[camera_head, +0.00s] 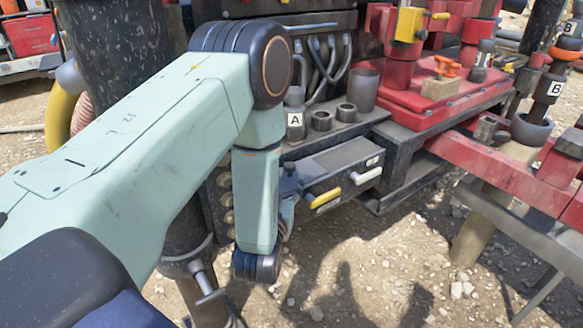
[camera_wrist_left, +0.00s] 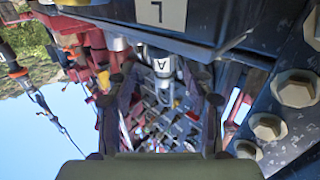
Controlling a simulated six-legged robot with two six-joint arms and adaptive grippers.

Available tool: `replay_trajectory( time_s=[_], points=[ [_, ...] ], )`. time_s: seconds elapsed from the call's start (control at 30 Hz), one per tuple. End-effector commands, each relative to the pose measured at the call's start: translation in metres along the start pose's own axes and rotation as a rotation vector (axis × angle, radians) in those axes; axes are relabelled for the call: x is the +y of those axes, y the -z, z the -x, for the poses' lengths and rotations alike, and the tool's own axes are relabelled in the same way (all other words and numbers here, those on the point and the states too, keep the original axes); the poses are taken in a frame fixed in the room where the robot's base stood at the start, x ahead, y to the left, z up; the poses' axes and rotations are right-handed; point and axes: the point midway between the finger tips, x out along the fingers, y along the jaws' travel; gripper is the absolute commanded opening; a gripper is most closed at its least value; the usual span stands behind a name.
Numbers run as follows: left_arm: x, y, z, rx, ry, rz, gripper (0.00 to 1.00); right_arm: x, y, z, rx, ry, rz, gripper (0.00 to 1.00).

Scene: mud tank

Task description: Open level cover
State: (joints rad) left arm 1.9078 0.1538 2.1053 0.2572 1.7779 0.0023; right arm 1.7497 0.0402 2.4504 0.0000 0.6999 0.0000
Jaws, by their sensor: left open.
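My left arm comes in from the left and bends down in front of the tank equipment. My left gripper (camera_head: 288,205) is mostly hidden behind its forearm, close to the left end of a grey box (camera_head: 335,160) with a yellow handle (camera_head: 325,198) and a white handle (camera_head: 366,176). In the left wrist view the fingers (camera_wrist_left: 160,88) stand apart, with no held object visible between them. A dark panel (camera_wrist_left: 215,22) with a pale marked label (camera_wrist_left: 162,12) is near the top there. I cannot tell which part is the level cover. My right gripper is not visible.
Grey bottle-shaped part A (camera_head: 295,115) and several metal cups stand on the ledge above the box. A red platform (camera_head: 440,100) and red beam (camera_head: 500,170) are at the right. Large bolts (camera_wrist_left: 296,90) line the wrist view's right side. Gravel ground (camera_head: 390,260) is open in front.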

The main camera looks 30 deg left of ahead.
Motion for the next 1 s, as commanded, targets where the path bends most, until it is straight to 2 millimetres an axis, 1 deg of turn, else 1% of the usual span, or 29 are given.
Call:
replay_trajectory(
  time_s=[0.03, 0.1, 0.2, 0.33, 0.5, 0.7, 0.77, 1.0],
  points=[
    [-0.001, 0.000, -0.009, 0.005, 0.003, 0.002, 0.52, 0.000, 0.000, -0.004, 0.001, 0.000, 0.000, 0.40],
    [-0.001, -0.001, -0.020, 0.004, 0.002, 0.003, 0.52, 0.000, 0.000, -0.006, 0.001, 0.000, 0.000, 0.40],
    [-0.001, -0.001, -0.034, 0.003, 0.001, 0.002, 0.52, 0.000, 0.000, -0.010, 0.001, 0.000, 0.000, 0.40],
    [0.000, 0.000, -0.048, 0.002, -0.001, 0.000, 0.52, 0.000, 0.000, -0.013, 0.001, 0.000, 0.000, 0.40],
    [0.001, 0.000, -0.057, 0.000, -0.003, 0.000, 0.52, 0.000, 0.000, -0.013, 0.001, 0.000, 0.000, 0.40],
    [0.002, 0.001, -0.058, 0.001, -0.004, 0.000, 0.52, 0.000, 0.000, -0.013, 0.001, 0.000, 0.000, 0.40],
    [0.002, 0.001, -0.059, 0.001, -0.005, 0.000, 0.48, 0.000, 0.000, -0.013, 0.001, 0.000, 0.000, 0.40],
    [0.002, 0.000, -0.059, 0.000, -0.004, -0.001, 0.27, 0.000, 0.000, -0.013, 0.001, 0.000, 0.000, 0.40]
  ],
)
